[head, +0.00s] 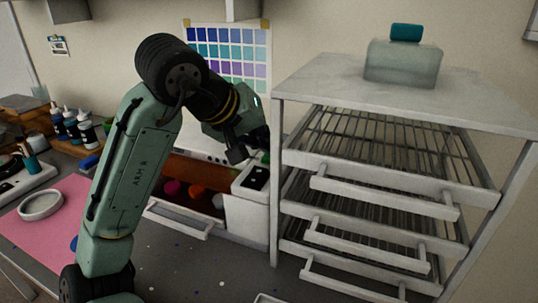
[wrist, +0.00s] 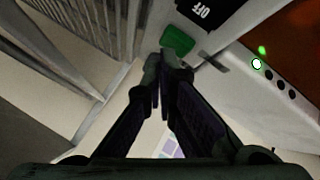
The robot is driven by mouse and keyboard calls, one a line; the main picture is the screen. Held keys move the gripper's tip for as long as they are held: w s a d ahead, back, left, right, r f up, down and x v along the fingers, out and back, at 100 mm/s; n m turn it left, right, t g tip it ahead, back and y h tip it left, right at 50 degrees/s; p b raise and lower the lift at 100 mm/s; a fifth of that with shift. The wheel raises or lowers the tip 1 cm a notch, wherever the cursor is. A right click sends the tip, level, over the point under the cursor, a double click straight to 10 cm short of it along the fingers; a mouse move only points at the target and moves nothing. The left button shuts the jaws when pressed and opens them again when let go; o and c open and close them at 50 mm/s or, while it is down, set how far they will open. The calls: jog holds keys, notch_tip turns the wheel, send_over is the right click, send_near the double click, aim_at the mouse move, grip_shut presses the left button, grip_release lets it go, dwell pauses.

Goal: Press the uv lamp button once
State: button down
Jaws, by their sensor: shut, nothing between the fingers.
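The UV lamp is a white box with an orange window. Its white housing (head: 248,195) stands left of the wire rack in the head view, and its edge (wrist: 235,75) shows in the wrist view. A green button (wrist: 178,40) lies just beyond my fingertips, beside a black panel reading "OFF" (wrist: 203,12). One small indicator (wrist: 256,63) is lit, with a green glow near it and several dark dots beside it. My gripper (wrist: 163,60) is shut and empty, its tips close to the button; I cannot tell whether they touch. In the head view my gripper (head: 246,150) hangs over the lamp's right end.
A white rack (head: 380,178) with wire shelves stands close on the right, with a jug-like container (head: 403,62) on top. A colour chart (head: 240,45) hangs behind. A pink mat (head: 60,220) and bottles (head: 72,127) are at the left.

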jog(key=shift+w+f, duration=0.2)
jog(key=shift+f, duration=0.65)
jog(key=shift+w+r+p, duration=0.15)
jog(key=shift+r+p, duration=0.15)
jog(key=shift+p, duration=0.15)
jog(key=shift+d+r+p, duration=0.1)
jog(key=shift+r+p, duration=0.35)
jog(key=shift+r, duration=0.1)
jog(key=shift+w+d+r+p, duration=0.3)
jog(key=shift+w+r+p, duration=0.1)
jog(key=shift+r+p, duration=0.3)
jog(key=shift+r, duration=0.25)
jog(key=shift+s+a+r, duration=0.15)
jog(key=shift+a+r, duration=0.05)
jog(key=shift+r, duration=0.75)
jog(key=shift+a+r, duration=0.15)
